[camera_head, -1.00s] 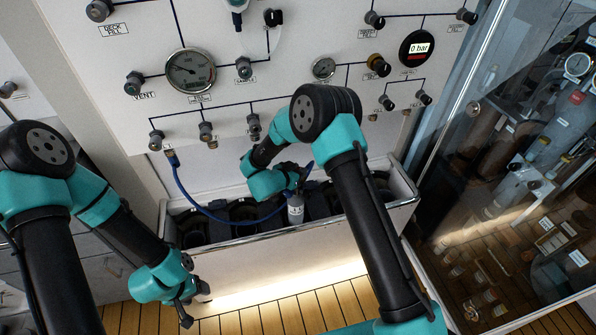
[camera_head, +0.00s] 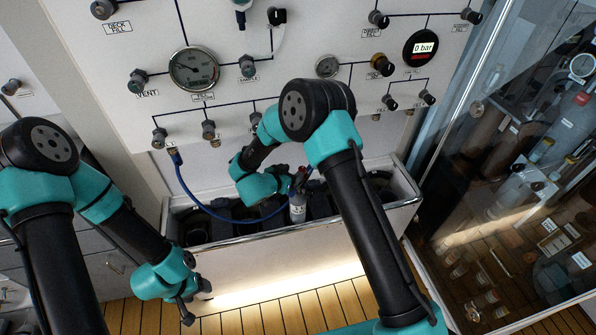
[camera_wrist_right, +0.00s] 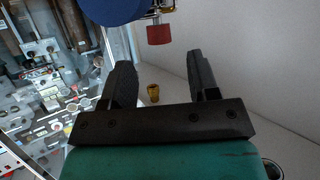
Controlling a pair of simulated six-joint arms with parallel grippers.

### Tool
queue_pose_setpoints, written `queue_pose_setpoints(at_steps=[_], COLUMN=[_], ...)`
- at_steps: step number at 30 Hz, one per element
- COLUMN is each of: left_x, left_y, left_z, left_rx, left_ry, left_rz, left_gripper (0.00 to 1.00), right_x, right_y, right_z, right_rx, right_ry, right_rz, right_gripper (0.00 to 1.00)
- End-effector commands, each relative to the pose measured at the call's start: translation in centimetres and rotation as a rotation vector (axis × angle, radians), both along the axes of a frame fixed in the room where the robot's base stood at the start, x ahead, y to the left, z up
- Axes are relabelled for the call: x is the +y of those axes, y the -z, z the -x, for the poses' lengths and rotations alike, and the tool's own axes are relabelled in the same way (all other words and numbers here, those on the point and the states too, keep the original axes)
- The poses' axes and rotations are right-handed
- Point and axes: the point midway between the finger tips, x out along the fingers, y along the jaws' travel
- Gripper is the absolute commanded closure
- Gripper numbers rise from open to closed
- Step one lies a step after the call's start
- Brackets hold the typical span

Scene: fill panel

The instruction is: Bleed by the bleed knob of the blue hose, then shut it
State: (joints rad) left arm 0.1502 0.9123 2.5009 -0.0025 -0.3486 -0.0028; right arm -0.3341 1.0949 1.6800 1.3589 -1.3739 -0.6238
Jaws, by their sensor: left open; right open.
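The blue hose (camera_head: 203,208) hangs from a fitting at the panel's lower left and loops to a grey cylinder (camera_head: 297,207) standing in the trough. A small red part, which looks like the bleed knob (camera_head: 301,177), shows at the cylinder's top. In the right wrist view a red knob (camera_wrist_right: 159,34) on a brass stem sits just beyond my right gripper (camera_wrist_right: 160,62), whose fingers are apart with nothing gripped. In the head view my right gripper (camera_head: 293,181) is beside the cylinder top, its fingers hard to make out. My left gripper (camera_head: 196,303) is open and empty, low at left.
A large round blue shape (camera_wrist_right: 105,10) is close above the right fingers, with a brass fitting (camera_wrist_right: 153,92) seen between them. The trough (camera_head: 235,238) holds several dark cylinders. The panel carries gauges and valve knobs; a digital gauge (camera_head: 421,47) reads 0 bar. A glass cabinet (camera_head: 500,190) stands at right.

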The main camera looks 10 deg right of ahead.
Motion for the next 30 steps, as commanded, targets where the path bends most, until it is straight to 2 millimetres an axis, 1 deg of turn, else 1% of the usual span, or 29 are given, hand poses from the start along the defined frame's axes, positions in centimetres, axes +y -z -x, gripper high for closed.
queue_pose_setpoints(at_steps=[3, 12, 18, 23, 30], left_x=[0.0, 0.0, 0.0, 0.0, 0.0], left_y=[0.0, 0.0, 0.0, 0.0, 0.0], left_z=[0.0, 0.0, 0.0, 0.0, 0.0], left_rx=[0.000, 0.000, 0.000, 0.000, 0.000], left_ry=[0.000, 0.000, 0.000, 0.000, 0.000], left_rz=[0.000, 0.000, 0.000, 0.000, 0.000], left_gripper=[0.40, 0.40, 0.40, 0.40, 0.40], right_x=[1.8, 6.0, 8.2, 8.8, 8.9], right_y=[-1.0, -3.2, -4.3, -4.7, -4.7], right_z=[1.3, 4.6, 6.3, 6.8, 6.9], right_rx=[-0.002, -0.001, -0.001, 0.000, 0.000], right_ry=[-0.003, -0.002, -0.001, 0.001, 0.001], right_rz=[0.001, 0.002, 0.001, 0.001, 0.001], right_gripper=[0.45, 0.45, 0.45, 0.45, 0.45])
